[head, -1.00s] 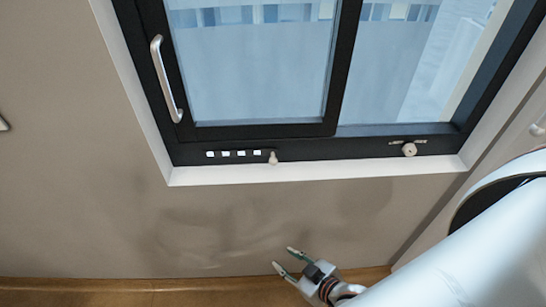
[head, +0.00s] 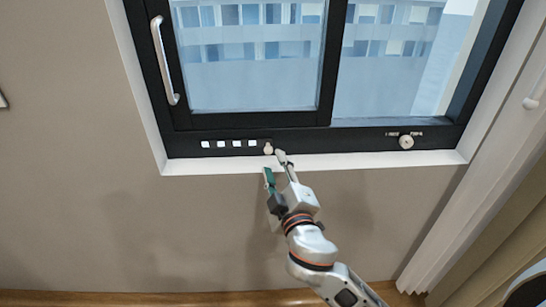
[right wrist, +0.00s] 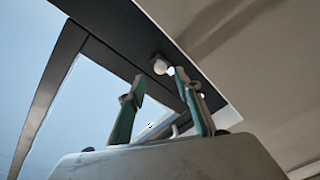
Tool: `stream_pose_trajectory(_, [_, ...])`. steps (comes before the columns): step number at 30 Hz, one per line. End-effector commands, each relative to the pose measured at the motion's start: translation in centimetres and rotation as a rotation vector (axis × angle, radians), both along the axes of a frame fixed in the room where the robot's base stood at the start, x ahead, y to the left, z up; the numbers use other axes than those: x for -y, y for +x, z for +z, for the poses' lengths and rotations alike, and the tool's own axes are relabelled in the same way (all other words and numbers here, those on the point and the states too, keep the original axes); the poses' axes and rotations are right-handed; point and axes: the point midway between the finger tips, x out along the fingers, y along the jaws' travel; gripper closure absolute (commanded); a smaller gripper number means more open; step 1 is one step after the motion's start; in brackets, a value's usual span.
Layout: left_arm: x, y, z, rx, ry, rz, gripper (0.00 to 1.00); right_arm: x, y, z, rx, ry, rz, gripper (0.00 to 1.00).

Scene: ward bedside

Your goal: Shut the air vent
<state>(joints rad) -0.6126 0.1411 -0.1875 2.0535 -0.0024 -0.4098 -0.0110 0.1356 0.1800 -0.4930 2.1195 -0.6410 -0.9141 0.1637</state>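The air vent (head: 228,144) is a row of several small slots in the lower dark frame of the window, and the slots show bright. A small pale slider knob (head: 268,148) sits at the right end of the row. It also seems to be the pale knob in the right wrist view (right wrist: 160,65), just beyond and between the fingertips. My right gripper (head: 275,162) reaches up from below with its fingers apart and empty, its tips close to the knob. I cannot tell whether a finger touches it. My left gripper is not in view.
A round knob (head: 406,142) with small labels sits further right on the frame. A silver handle (head: 164,60) stands on the left of the sliding pane. A white sill (head: 350,162) edges the window. A pale curtain (head: 480,190) hangs at the right.

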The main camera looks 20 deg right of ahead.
Motion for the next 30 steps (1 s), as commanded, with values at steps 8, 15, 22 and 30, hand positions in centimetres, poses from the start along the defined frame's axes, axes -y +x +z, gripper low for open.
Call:
stream_pose_trajectory(8, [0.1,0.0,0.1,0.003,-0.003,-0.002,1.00,0.4,4.0,0.1,0.001,-0.002,0.000,0.66])
stream_pose_trajectory(15, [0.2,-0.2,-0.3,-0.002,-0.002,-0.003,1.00,0.6,6.7,-0.1,-0.002,-0.001,0.001,0.66])
stream_pose_trajectory(22, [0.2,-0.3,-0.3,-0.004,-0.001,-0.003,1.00,0.6,7.3,-0.1,-0.002,0.002,0.002,0.66])
stream_pose_trajectory(30, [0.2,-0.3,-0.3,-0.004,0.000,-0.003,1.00,0.6,7.2,-0.1,-0.004,0.002,0.001,1.00])
